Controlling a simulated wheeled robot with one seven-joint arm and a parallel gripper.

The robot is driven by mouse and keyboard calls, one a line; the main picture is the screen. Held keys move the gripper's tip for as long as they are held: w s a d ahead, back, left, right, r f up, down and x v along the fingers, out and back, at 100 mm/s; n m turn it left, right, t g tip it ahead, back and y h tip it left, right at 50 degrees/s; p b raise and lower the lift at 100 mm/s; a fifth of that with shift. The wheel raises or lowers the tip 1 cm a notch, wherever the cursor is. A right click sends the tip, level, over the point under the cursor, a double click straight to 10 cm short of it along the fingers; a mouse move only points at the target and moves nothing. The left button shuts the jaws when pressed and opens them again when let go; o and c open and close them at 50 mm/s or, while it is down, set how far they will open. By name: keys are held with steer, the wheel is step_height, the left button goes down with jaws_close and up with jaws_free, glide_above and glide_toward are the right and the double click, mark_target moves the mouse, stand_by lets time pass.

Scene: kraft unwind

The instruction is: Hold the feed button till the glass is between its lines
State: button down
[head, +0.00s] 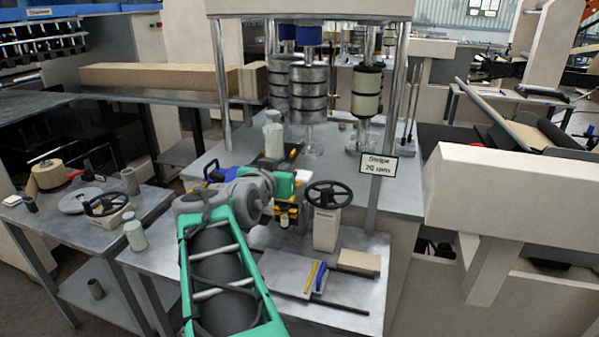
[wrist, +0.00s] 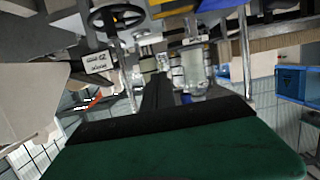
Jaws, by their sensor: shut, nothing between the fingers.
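My gripper (wrist: 157,92) shows in the wrist view as dark fingers shut together with nothing between them. In the head view my arm reaches over the front table, and its links hide the fingertips. A yellow-and-black box (head: 290,212) sits just beyond my wrist, partly covered. I cannot make out the feed button or whether the fingers touch it. A pale greenish jar (head: 273,134) stands on the machine bed behind my wrist. A clear-ended cylinder (wrist: 190,70) shows near the fingertips in the wrist view. I cannot tell which is the glass, and no lines are readable.
A black handwheel (head: 328,197) on a pale pedestal stands right of my wrist. A sign (head: 379,164) hangs at the machine's front post. Metal rollers (head: 308,92) stand behind. Pens and a cardboard block (head: 358,262) lie on the front table. A second jar (head: 134,232) stands left.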

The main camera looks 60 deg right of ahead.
steer(key=shift+s+d+r, duration=0.3)
steer(key=shift+s+r, duration=0.05)
steer(key=shift+s, duration=0.05)
steer(key=p, duration=0.3)
glide_above(300, 178)
step_height(300, 178, down, 2)
steer(key=shift+f, duration=0.15)
step_height(300, 178, down, 3)
steer(key=shift+w+r+p, duration=0.1)
steer(key=shift+p, duration=0.4)
steer(key=shift+f, duration=0.75)
